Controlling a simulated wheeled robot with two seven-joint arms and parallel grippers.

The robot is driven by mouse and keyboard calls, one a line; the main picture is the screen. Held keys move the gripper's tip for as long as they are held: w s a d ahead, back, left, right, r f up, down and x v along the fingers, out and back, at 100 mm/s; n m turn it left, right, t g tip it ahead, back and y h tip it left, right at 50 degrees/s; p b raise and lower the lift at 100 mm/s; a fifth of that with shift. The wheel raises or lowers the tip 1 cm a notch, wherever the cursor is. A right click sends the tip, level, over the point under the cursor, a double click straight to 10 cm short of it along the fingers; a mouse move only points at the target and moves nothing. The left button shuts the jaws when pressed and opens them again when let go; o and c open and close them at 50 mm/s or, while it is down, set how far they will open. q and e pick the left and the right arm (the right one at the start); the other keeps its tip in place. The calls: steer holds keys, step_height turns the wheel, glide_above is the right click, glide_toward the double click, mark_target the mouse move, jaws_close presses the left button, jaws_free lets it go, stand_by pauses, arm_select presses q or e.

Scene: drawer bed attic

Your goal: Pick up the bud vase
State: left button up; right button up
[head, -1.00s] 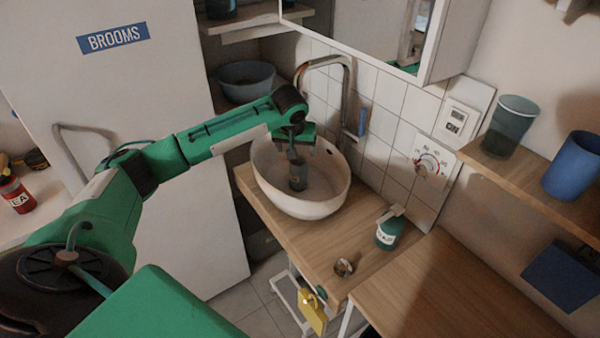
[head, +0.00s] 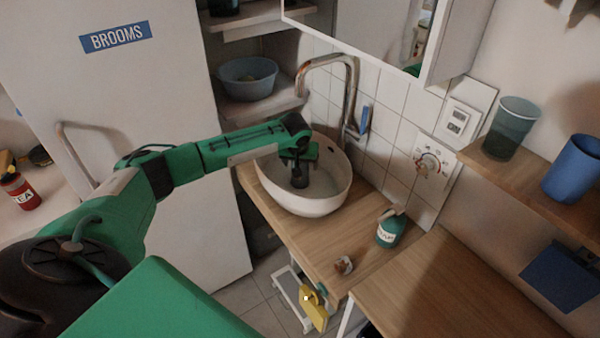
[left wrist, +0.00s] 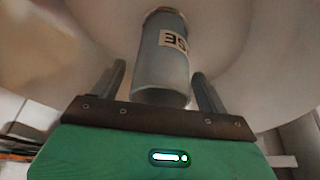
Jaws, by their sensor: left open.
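The bud vase (left wrist: 164,58) is a grey-blue cylinder with a pale label, partly readable as "SE", upside down in the left wrist view. In the head view the bud vase (head: 300,180) stands inside the white basin (head: 328,206), mostly hidden by my gripper. My left gripper (head: 299,166) is over the basin at the vase. Its two fingers are open, one on each side of the vase in the left wrist view, with a gap showing on both sides. My right gripper is not in view.
A chrome tap (head: 350,95) arches behind the basin. A green soap bottle (head: 390,230) and a small brown-and-silver item (head: 344,265) are on the wooden counter (head: 300,240). A mirror cabinet (head: 452,45) hangs above. A blue bowl (head: 248,78) sits on the shelf at the back.

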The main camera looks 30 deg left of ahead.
arm_select(q)
steer(key=c, duration=1)
steer(key=shift+c, duration=1)
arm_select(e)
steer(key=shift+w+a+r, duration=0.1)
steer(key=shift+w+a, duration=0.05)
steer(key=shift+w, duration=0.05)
arm_select(q)
steer(key=shift+r, duration=0.15)
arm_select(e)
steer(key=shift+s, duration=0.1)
